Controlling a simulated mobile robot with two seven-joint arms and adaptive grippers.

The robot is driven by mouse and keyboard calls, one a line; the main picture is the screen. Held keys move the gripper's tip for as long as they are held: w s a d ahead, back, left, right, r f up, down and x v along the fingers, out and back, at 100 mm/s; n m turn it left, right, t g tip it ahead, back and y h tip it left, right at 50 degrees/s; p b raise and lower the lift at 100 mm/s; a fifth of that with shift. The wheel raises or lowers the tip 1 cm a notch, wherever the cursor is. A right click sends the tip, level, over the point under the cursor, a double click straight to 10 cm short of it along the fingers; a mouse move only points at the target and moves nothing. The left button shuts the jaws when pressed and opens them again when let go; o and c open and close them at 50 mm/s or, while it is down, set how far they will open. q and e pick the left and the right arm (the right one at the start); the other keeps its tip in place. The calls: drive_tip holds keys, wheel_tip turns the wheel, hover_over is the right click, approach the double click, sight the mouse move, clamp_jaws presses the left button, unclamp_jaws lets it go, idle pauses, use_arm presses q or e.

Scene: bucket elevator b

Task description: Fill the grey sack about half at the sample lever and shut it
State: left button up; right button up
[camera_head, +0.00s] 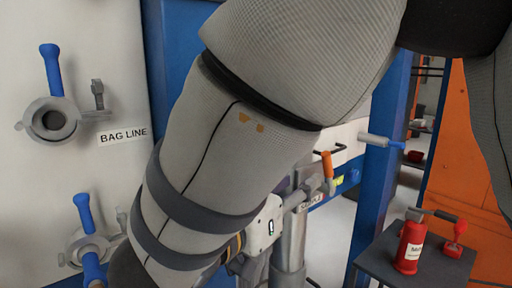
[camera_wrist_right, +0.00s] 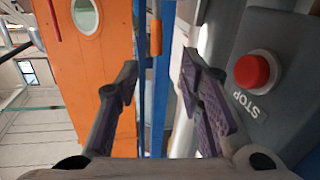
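In the right wrist view an orange handle (camera_wrist_right: 155,37), apparently the same lever, shows beyond and between my fingertips. My right gripper (camera_wrist_right: 160,72) is open and empty, its fingers apart and not touching the handle. In the head view my right arm hides much of the middle, and the gripper is mostly hidden behind it near the lever. The grey sack is not visible in either view. My left gripper is not in view.
A red STOP button (camera_wrist_right: 252,71) on a grey box is close beside the right finger. Blue-handled valves (camera_head: 53,70) sit on the left panel by a BAG LINE sign (camera_head: 123,136). A small dark table (camera_head: 440,270) with a red can (camera_head: 409,246) stands at right.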

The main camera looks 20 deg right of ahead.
sight(325, 164)
drive_tip(key=x, duration=1.1)
drive_tip(key=shift+s+d+f, duration=0.15)
drive_tip(key=shift+d, duration=0.1)
clamp_jaws()
